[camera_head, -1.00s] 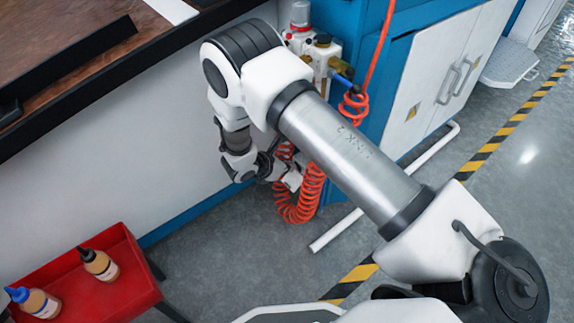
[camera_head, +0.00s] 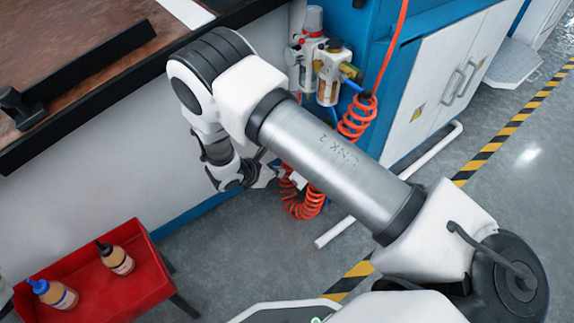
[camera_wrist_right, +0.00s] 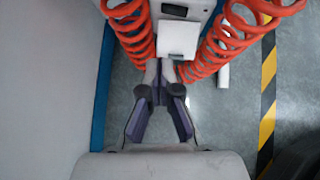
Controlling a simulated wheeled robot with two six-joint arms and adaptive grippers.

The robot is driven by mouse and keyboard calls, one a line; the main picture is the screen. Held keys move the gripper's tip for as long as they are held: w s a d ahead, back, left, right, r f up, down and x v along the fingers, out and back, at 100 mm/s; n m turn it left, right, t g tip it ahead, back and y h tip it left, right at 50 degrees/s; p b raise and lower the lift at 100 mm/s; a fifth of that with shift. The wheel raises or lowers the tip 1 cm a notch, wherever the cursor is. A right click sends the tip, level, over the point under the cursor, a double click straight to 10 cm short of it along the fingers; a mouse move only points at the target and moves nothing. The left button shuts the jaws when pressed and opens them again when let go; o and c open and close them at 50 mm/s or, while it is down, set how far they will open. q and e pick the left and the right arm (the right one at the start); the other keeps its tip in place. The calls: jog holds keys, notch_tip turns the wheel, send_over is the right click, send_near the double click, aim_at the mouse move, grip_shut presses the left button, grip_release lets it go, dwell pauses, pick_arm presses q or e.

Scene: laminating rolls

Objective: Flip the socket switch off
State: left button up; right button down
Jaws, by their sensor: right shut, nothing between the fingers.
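The right wrist view shows a white box (camera_wrist_right: 178,38) with a dark inset patch (camera_wrist_right: 174,10) above it, between red coiled hoses. I take it for the socket, but its switch and position are too small to tell. My right gripper (camera_wrist_right: 159,70) is shut and empty, its fingertips just below the box in that picture; I cannot tell whether they touch it. In the head view the right gripper (camera_head: 264,176) is small and partly hidden, low by the wall panel and left of the red coil (camera_head: 302,200). My left gripper is not in view.
An air regulator (camera_head: 328,70) and a blue cabinet (camera_head: 372,45) stand behind my right arm. A white floor pipe (camera_head: 338,232) lies near the coil. A red tray (camera_head: 130,288) with two bottles stands at lower left.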

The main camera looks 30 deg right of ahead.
pick_arm(q)
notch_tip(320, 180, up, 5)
jog(key=p, duration=0.4)
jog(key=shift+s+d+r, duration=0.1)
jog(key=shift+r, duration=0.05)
pick_arm(e)
jog(key=w+v, duration=0.1)
jog(key=v, duration=0.6)
jog(key=shift+w, duration=0.15)
